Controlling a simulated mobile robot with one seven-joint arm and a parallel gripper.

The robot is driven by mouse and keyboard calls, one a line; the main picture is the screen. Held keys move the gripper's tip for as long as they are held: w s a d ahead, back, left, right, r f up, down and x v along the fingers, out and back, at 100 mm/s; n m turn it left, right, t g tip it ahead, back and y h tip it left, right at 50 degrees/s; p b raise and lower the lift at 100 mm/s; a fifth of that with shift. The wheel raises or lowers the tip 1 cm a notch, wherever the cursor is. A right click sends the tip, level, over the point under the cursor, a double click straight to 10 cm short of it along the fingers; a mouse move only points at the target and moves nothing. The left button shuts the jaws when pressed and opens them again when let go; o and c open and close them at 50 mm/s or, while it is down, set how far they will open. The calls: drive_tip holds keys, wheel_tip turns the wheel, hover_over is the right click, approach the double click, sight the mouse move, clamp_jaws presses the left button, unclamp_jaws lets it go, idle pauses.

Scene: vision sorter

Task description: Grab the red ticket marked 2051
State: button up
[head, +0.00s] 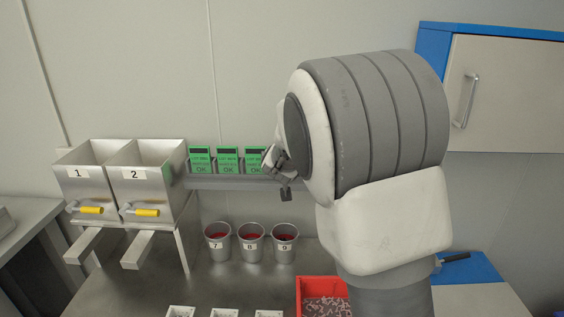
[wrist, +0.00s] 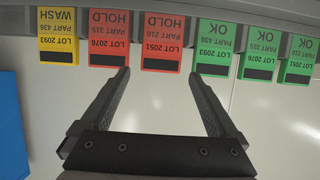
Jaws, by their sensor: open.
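The left fingertip is near the lower edge of another red ticket, LOT 2076 (wrist: 109,40). The right fingertip is near a green ticket, LOT 2093 (wrist: 214,47). In the head view my gripper (head: 284,187) is partly hidden by my arm, and the red tickets are hidden.
A yellow WASH ticket (wrist: 58,37) and green OK tickets (wrist: 260,54) flank the red ones. In the head view, green tickets (head: 228,160) stand on a metal rail (head: 230,184). Below are cups (head: 250,242) and a red bin (head: 305,291); metal hoppers (head: 148,190) stand left.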

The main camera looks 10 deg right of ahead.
drive_tip(key=shift+x, duration=2.6)
drive_tip(key=shift+f, duration=0.1)
drive_tip(key=shift+c, duration=0.2)
